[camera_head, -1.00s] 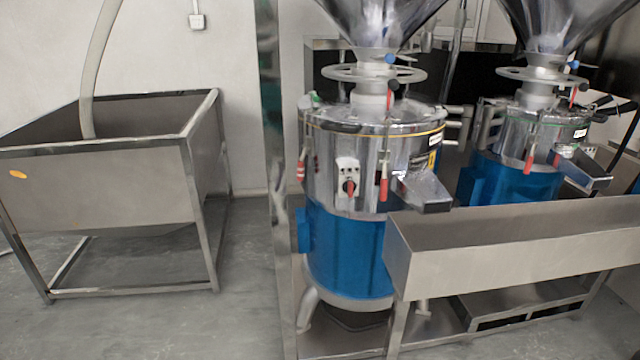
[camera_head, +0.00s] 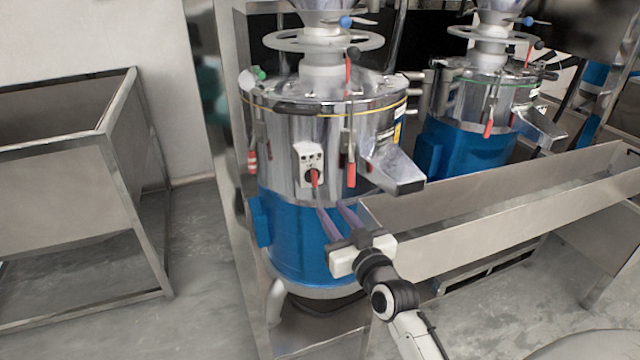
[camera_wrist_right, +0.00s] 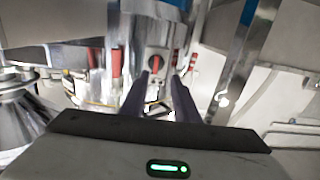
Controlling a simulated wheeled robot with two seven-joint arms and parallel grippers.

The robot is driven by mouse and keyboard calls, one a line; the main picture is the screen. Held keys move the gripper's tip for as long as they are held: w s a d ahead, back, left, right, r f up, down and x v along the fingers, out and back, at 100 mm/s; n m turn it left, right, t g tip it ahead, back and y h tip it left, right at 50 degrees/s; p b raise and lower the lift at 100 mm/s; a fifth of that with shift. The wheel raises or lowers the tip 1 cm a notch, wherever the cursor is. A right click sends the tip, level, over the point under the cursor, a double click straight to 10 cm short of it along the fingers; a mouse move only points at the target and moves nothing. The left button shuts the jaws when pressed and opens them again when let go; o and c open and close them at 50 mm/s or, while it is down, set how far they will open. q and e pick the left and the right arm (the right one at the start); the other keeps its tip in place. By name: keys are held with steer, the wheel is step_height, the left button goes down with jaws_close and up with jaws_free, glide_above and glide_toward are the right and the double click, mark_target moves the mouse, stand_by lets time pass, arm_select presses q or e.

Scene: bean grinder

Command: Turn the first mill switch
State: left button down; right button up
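The first mill (camera_head: 312,235) is a steel drum with a blue lower half. Its switch (camera_head: 312,174) is a red knob on a pale plate on the drum's front. The switch also shows in the right wrist view (camera_wrist_right: 157,63), a little beyond my fingertips. My right gripper (camera_head: 331,208) comes in from the lower right, just below the switch and in front of the blue part. In the wrist view my right gripper (camera_wrist_right: 161,74) has its two fingers apart with nothing held between them. My left gripper is not in view.
A long steel trough (camera_head: 490,225) runs to the right of my right gripper. The mill's spout (camera_head: 393,170) juts out right of the switch. A second mill (camera_head: 470,145) stands behind. A steel bin (camera_head: 70,205) stands at left, with bare floor before it.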

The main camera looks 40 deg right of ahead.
mark_target(316, 180)
steer(key=x, duration=0.7)
steer(key=r+x, duration=0.1)
steer(key=x, duration=0.2)
steer(key=shift+w+d+b, duration=0.3)
steer(key=shift+d+b, duration=0.05)
steer(key=shift+d, duration=0.15)
jaws_close()
